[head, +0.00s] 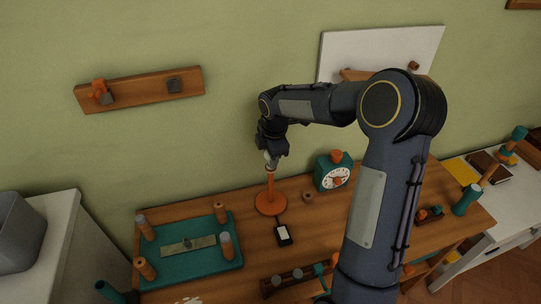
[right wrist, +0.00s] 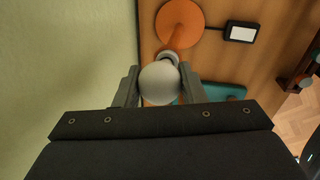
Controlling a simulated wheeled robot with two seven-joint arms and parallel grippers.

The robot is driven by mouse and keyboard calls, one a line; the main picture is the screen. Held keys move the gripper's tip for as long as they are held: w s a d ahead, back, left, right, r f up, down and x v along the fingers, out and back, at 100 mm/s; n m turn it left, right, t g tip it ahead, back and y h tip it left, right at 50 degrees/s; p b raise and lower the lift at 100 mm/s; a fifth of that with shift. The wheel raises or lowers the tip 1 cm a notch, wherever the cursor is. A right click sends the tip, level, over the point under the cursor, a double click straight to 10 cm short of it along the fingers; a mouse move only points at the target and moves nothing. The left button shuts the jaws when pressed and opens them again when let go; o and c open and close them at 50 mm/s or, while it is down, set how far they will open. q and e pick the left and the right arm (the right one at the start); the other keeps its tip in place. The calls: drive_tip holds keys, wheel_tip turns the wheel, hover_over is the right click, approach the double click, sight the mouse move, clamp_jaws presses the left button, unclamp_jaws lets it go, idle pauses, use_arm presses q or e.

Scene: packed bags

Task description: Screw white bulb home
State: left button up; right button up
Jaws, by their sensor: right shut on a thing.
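The white bulb (right wrist: 160,84) is between the two fingers of my right gripper (right wrist: 158,88), which is shut on it. In the head view the bulb (head: 270,163) shows only in part below my right gripper (head: 272,153). It is at the top of an orange lamp stand (head: 270,203) with a round base, which also shows in the right wrist view (right wrist: 180,22). The bulb's lower end meets or nearly meets the stand's top; I cannot tell how deep it sits. My left gripper is not in view.
A black device with a pale screen (head: 283,234) lies before the stand. A teal clock (head: 333,172) stands to its right. A teal tray (head: 188,249) with several upright pegs is at left. The wall shelf (head: 140,93) is behind. My right arm hides part of the table.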

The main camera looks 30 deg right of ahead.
drive_tip(key=shift+m+b, duration=0.35)
drive_tip(key=shift+m, duration=0.45)
drive_tip(key=shift+m+h, duration=0.3)
drive_tip(key=shift+m, duration=0.6)
drive_tip(key=m, duration=0.2)
drive_tip(key=shift+m+h+b, duration=0.3)
drive_tip(key=shift+m, duration=0.1)
drive_tip(key=shift+m+g, duration=0.3)
drive_tip(key=shift+m, duration=1.7)
drive_tip(key=m+g, duration=0.1)
drive_tip(key=m, duration=0.2)
drive_tip(key=shift+w+m+h, duration=0.1)
drive_tip(key=shift+m+h, duration=0.2)
drive_tip(key=shift+h, duration=0.1)
